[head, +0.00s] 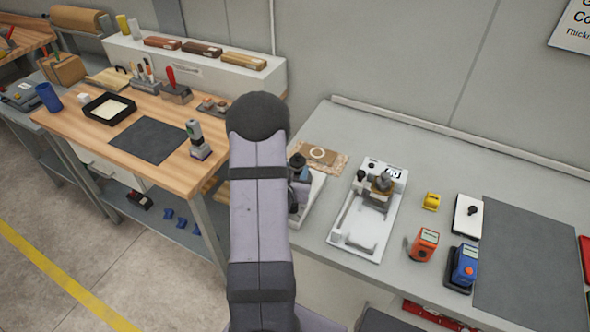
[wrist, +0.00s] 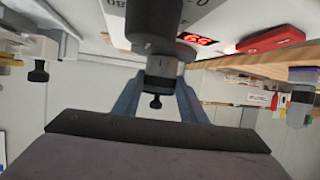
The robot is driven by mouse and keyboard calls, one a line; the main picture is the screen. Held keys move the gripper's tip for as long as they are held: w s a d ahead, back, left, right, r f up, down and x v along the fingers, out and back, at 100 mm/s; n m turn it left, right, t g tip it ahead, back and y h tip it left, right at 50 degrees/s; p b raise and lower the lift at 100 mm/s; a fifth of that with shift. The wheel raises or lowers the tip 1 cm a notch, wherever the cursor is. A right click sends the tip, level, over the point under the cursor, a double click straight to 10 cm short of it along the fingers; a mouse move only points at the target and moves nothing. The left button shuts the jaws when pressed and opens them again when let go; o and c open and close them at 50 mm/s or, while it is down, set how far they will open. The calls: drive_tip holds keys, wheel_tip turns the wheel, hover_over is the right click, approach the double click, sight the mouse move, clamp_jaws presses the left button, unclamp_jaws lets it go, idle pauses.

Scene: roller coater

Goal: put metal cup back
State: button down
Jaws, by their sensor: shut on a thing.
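My gripper (wrist: 157,98) shows in the wrist view with its two blue-grey fingers closed around a grey metal piece (wrist: 165,66), which looks like the metal cup. A dark cylinder (wrist: 152,22) sits just above it in the picture, and a small black knob (wrist: 155,101) shows between the fingers. I cannot tell whether the cup touches the dark cylinder. In the head view my arm covers the middle, and the gripper and the held cup cannot be made out clearly. A white device (head: 312,192) is partly hidden behind the arm.
A second white device (head: 345,235) with a display stands on the grey bench. A wooden table (head: 95,145) is at left.

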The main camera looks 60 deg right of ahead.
sight(295, 170)
drive_tip(key=shift+f, duration=0.1)
drive_tip(key=c, duration=1.1)
unclamp_jaws()
drive_tip(key=shift+s+a+r+b, duration=0.1)
drive_tip(key=shift+a+r+b, duration=0.2)
drive_tip(key=shift+a, duration=0.2)
drive_tip(key=v, duration=0.4)
drive_tip(key=shift+s+a+r, duration=0.1)
drive_tip(key=shift+a+r, duration=0.1)
drive_tip(key=shift+r, duration=0.05)
drive_tip(key=p+v, duration=0.4)
drive_tip(key=p, duration=0.4)
drive_tip(key=shift+a+r, duration=0.1)
drive_tip(key=shift+a, duration=0.1)
drive_tip(key=shift+p+v, duration=0.95)
drive_tip(key=shift+p, duration=0.45)
